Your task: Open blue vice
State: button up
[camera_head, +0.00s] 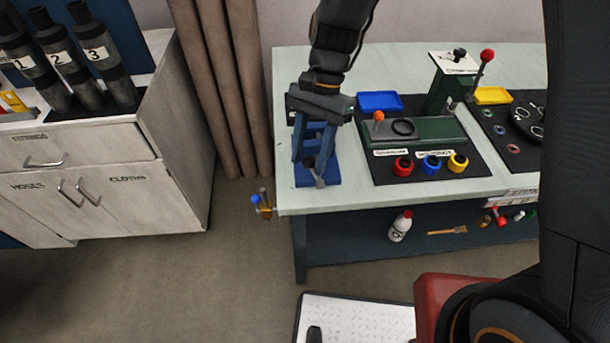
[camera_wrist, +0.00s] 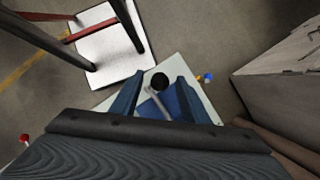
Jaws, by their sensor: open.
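The blue vice (camera_head: 318,175) stands at the left front corner of the pale green workbench. Its grey handle with a dark round knob (camera_head: 309,162) points toward the bench's front edge. My gripper (camera_head: 311,168) reaches down over the vice with its two fingers apart and partly hides it. In the wrist view my gripper (camera_wrist: 160,78) is open, with the black knob (camera_wrist: 160,82) between the fingertips. The grey handle (camera_wrist: 154,98) and blue vice body (camera_wrist: 186,100) show behind it. I cannot tell whether a finger touches the knob.
A yellow fitting with a blue knob (camera_head: 262,203) sticks out at the bench's left edge. A white cabinet (camera_head: 100,180) stands left, across open floor.

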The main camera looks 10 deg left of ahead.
jog(key=p+x, duration=0.1)
jog(key=x, duration=0.5)
jog(key=shift+r, duration=0.1)
grip_shut()
